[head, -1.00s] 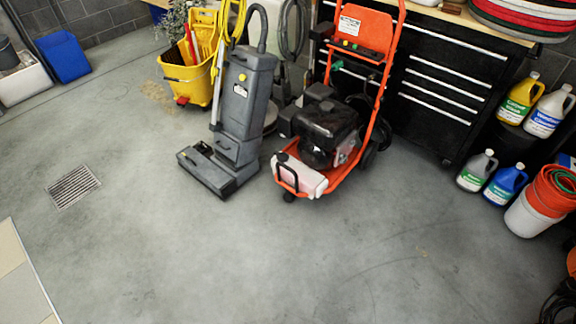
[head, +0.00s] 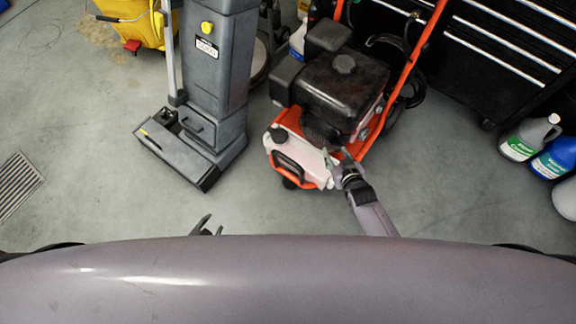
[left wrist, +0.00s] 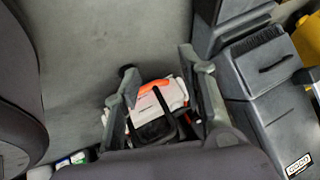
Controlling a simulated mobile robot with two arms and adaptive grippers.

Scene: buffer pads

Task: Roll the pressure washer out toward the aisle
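The pressure washer (head: 345,85) has an orange frame, a black engine and a white front tank with a black loop handle; it stands on the floor right of centre in the head view. Its upper handle is cut off. My right gripper (head: 337,155) is open at the right end of the white tank; I cannot tell if it touches. My left gripper (head: 207,228) is low in the head view, left of the washer and apart from it. In the left wrist view its fingers (left wrist: 160,88) are open and empty, with the white tank (left wrist: 165,97) visible beyond them.
A grey floor scrubber (head: 205,100) stands close on the washer's left, with a yellow mop bucket (head: 128,20) behind. A black tool chest (head: 500,60) is behind right, with jugs (head: 530,138) at the right. A drain grate (head: 15,185) lies left.

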